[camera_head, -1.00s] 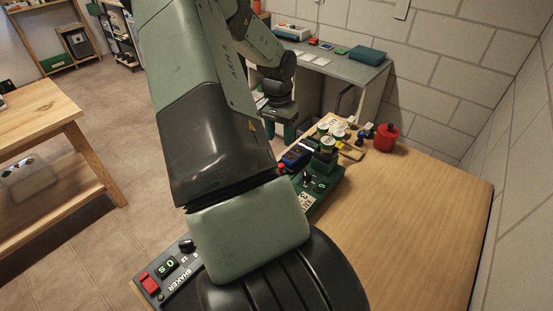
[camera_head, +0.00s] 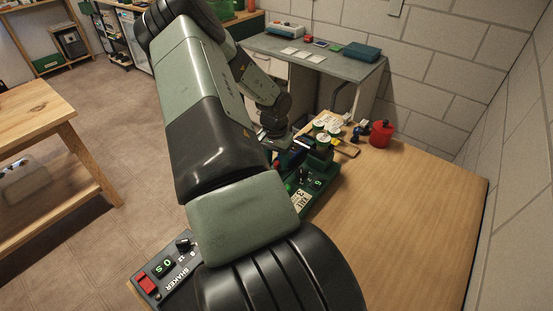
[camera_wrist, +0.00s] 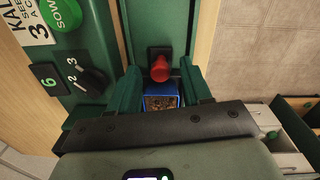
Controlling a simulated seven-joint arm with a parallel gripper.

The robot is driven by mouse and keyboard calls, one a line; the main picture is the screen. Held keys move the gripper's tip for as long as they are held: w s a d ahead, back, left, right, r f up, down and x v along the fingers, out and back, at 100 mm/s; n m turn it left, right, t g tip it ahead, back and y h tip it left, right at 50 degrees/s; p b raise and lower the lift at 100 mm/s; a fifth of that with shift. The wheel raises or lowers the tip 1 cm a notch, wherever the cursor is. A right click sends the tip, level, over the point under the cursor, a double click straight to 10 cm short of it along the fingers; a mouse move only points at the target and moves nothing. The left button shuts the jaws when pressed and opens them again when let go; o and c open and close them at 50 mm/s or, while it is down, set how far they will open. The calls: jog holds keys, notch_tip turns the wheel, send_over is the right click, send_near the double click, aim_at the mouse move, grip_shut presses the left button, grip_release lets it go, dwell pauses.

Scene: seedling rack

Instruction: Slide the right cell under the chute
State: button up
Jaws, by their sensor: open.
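My gripper (camera_wrist: 162,85) is open, with its two green fingers apart in the wrist view. A blue square-walled cell (camera_wrist: 148,99) filled with brown, soil-like material shows between the fingers, close to the dark gripper body. I cannot tell whether the fingers touch it. Just beyond it, a red knob (camera_wrist: 160,70) on a black base sits on a green strip. The green sower machine (camera_head: 320,184), with its label and green digit, stands on the wooden bench in the head view. My arm hides much of the area around the gripper there. I cannot make out the chute clearly.
The sower's panel with a black dial (camera_wrist: 92,79) is close left of my gripper. A grey shaker box (camera_head: 168,268) is at the front left. A red container (camera_head: 381,134) stands at the bench's back. The bench's right side (camera_head: 410,220) is clear.

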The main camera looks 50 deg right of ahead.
jog(key=shift+c, duration=0.3)
grip_shut()
jog(key=shift+d, duration=0.1)
jog(key=shift+d, duration=2.15)
jog(key=shift+o, duration=0.3)
grip_release()
jog(key=shift+r, duration=0.1)
notch_tip(320, 180, up, 11)
jog(key=shift+w, duration=0.25)
